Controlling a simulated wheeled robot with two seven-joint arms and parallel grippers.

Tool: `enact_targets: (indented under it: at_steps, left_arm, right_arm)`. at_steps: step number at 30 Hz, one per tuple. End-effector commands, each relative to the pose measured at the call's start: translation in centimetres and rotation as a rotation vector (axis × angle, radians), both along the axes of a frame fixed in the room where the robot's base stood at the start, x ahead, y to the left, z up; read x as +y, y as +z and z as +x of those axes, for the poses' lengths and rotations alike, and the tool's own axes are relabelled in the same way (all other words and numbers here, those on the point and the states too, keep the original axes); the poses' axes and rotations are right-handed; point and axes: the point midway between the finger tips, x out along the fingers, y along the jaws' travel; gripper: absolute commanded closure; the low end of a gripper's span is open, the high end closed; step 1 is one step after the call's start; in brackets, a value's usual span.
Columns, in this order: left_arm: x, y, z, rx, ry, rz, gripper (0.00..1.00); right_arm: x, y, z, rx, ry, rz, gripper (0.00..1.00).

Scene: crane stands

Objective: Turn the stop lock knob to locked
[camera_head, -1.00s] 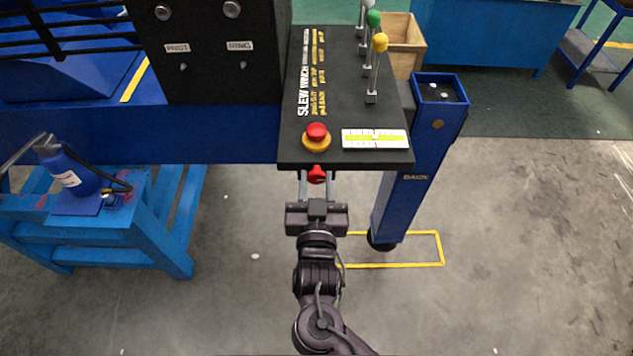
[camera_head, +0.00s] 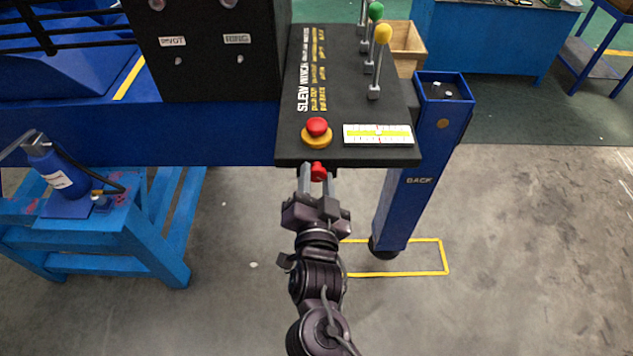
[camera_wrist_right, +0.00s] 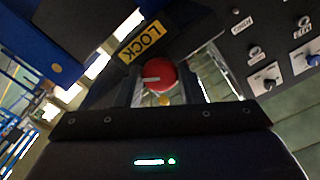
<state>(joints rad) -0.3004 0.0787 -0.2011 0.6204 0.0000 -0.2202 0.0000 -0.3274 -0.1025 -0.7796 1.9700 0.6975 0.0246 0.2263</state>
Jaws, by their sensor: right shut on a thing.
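The red stop lock knob (camera_head: 318,171) sits on the front face of the black control console (camera_head: 290,120), under its front edge. My right gripper (camera_head: 318,180) is shut on the knob, one finger on each side of it. In the right wrist view the knob (camera_wrist_right: 160,76) shows between the fingers of my right gripper (camera_wrist_right: 160,88). A white mark on the knob points to the left of that picture, and a yellow LOCK label (camera_wrist_right: 142,42) is just above and left of it. My left gripper is out of view.
A red and yellow emergency button (camera_head: 317,130) and a level gauge (camera_head: 378,134) are on the console top, just above the knob. Levers with coloured balls (camera_head: 383,34) stand behind. A blue leg (camera_head: 405,205) is at the right. The floor around my arm is clear.

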Motion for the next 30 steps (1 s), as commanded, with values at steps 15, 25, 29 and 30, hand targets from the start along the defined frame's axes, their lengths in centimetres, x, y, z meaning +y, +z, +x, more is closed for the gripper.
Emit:
enact_targets:
  at_steps: [15, 25, 29, 30]
  left_arm:
    - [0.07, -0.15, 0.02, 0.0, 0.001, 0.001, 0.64]
    - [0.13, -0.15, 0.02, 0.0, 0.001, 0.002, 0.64]
    - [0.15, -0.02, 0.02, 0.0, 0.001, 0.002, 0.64]
    - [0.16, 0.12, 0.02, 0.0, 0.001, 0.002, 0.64]
  right_arm:
    - [0.03, -0.03, -0.01, 0.002, 0.001, 0.019, 0.65]
    - [0.02, -0.02, 0.0, 0.001, 0.001, 0.019, 0.44]
    - [0.02, 0.0, -0.23, 0.002, 0.001, 0.018, 0.44]
    - [0.01, 0.02, -0.52, 0.002, 0.001, 0.018, 0.44]
